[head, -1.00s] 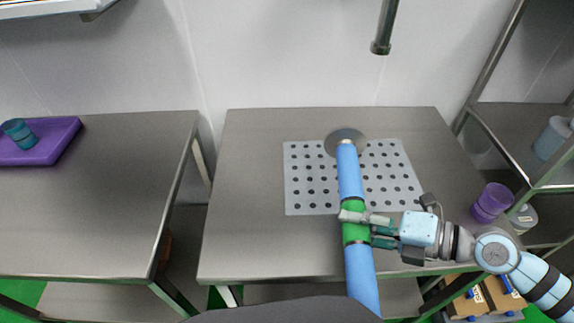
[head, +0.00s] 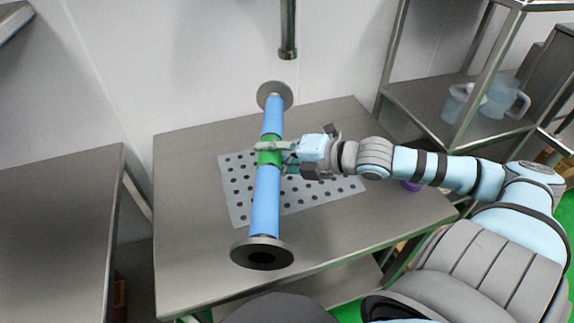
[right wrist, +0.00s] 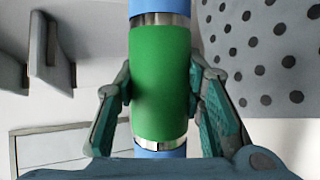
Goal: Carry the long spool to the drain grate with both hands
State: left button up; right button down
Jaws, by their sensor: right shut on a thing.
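The long spool is a blue tube (head: 265,200) with a green middle band (head: 269,152) and a dark grey round flange at each end. My right gripper (head: 276,158) is shut on the green band. The right wrist view also shows the green band (right wrist: 160,85) between both fingers. The spool lies lengthwise across the left part of the perforated drain grate (head: 303,203), seemingly above it; the exact height is unclear. Its near flange is over the table's front part, its far flange by the back edge. My left gripper is not in view.
The grate lies on a steel table (head: 190,180). Another steel table (head: 55,220) stands to the left across a gap. A pipe (head: 288,30) hangs above the back. A steel shelf (head: 420,92) with jugs (head: 503,97) stands at the right. A purple container (head: 411,186) is partly hidden by my arm.

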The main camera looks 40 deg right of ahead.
jog(key=w+d+r+m+t+h, duration=0.2)
jog(key=w+d+r+m+h, duration=0.35)
jog(key=d+r, duration=0.4)
jog(key=f+b, duration=0.1)
jog(key=f, duration=0.4)
jog(key=f+b, duration=0.1)
jog(key=f, duration=0.4)
jog(key=f+b, duration=0.1)
jog(key=f, duration=0.4)
jog(key=shift+s+a+f, duration=0.15)
jog(key=shift+a, duration=0.2)
jog(key=shift+n, duration=0.25)
jog(key=shift+f+b, duration=0.65)
jog(key=shift+f, duration=1.55)
jog(key=shift+f, duration=0.1)
jog(key=c, duration=1.2)
grip_release()
jog(key=shift+s, duration=0.1)
jog(key=shift+o, duration=0.7)
